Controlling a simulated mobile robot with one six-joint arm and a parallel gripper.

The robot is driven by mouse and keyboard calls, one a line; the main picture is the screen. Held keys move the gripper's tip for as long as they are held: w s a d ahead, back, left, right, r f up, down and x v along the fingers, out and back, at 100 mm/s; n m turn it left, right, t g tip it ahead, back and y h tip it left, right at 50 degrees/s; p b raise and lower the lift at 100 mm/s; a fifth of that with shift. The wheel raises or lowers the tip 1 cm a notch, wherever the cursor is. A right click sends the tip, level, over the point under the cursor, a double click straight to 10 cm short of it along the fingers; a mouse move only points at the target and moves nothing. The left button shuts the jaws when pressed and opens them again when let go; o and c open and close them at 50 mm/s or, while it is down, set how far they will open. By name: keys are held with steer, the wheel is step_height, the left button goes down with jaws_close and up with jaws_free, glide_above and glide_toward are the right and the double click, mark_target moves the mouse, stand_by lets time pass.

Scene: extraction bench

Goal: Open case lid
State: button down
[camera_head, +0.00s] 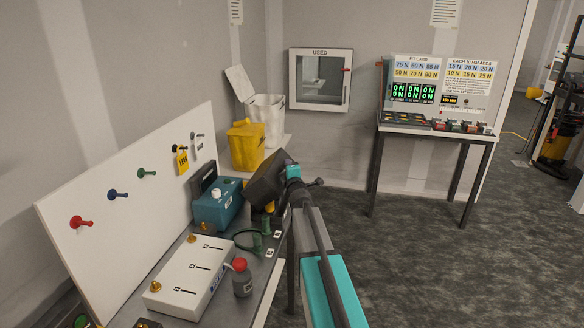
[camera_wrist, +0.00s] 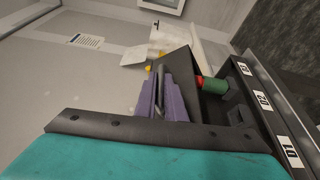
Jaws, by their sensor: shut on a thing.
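My gripper (camera_wrist: 160,82) shows in the wrist view with its two purple fingers close together around a thin grey bar. A dark, slanted panel (camera_wrist: 184,62) rises right behind the fingertips; it looks like part of the case, but I cannot tell how far its lid stands open. In the head view my arm reaches over the bench, and a dark boxy shape at its end hides the fingers and whatever they hold. A teal box (camera_head: 216,211) with a white knob and a black upright part stands on the bench left of my arm's end.
A pegboard (camera_head: 95,215) stands along the left. A yellow bin (camera_head: 246,150) is behind.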

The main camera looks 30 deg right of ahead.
steer(key=shift+w+a+r+p, duration=0.45)
steer(key=shift+w+a+r, duration=0.15)
steer(key=shift+a+r, duration=0.3)
steer(key=c, duration=2.1)
jaws_free()
steer(key=shift+s, duration=0.1)
